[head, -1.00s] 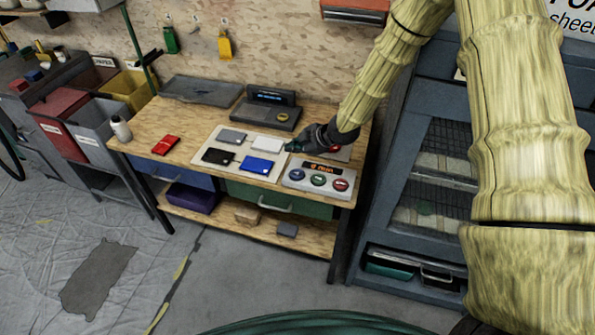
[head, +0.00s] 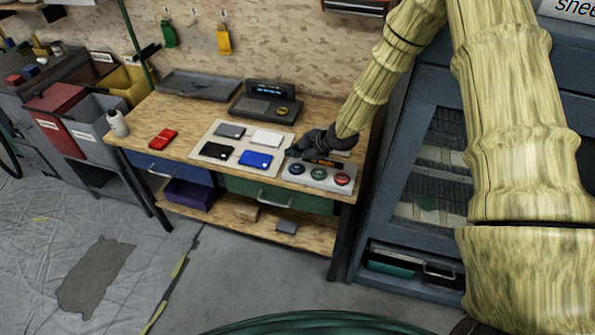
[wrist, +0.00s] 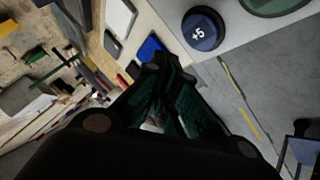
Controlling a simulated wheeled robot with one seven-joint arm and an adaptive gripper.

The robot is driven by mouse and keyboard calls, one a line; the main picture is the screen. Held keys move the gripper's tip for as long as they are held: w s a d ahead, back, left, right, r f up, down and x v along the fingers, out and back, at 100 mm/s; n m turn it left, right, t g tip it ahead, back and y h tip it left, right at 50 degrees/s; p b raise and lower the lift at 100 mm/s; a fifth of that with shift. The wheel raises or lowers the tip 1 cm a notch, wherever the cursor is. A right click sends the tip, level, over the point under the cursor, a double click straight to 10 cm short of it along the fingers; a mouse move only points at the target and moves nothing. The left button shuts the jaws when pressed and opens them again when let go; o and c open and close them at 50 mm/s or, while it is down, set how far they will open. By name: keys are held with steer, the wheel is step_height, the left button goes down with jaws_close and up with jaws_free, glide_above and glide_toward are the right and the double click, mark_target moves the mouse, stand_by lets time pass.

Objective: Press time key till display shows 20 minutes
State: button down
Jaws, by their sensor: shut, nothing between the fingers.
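A pale control box (head: 309,181) sits at the front right of the workbench. It has a blue button (head: 296,169), a green button (head: 318,174) and a red button (head: 342,179) below a dark display (head: 325,163) with orange characters, too small and partly covered to read. In the wrist view the blue button (wrist: 203,29) reads "+5", and the green one (wrist: 275,4) is cut off at the top edge. My gripper (head: 292,151) is shut and empty, just behind and above the blue button. In the wrist view its fingertips (wrist: 168,62) appear apart from that button.
A mat (head: 231,141) with grey, white, black and blue flat items lies left of the box. A device with a blue-lit screen (head: 268,91) stands behind. A red item (head: 163,139) lies at the bench's left. A dark cabinet (head: 430,175) stands to the right.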

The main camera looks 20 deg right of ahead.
mark_target(295, 169)
steer(key=shift+f+b, duration=0.85)
steer(key=shift+f, duration=0.9)
steer(key=shift+f, duration=0.2)
steer(key=shift+f+b, duration=0.2)
steer(key=shift+b, duration=0.1)
steer(key=shift+f, duration=0.4)
stand_by(0.7)
steer(key=shift+r, duration=0.85)
steer(key=shift+r+p, duration=0.1)
steer(key=shift+p, duration=0.2)
steer(key=shift+r+p, duration=1.45)
steer(key=shift+r, duration=0.95)
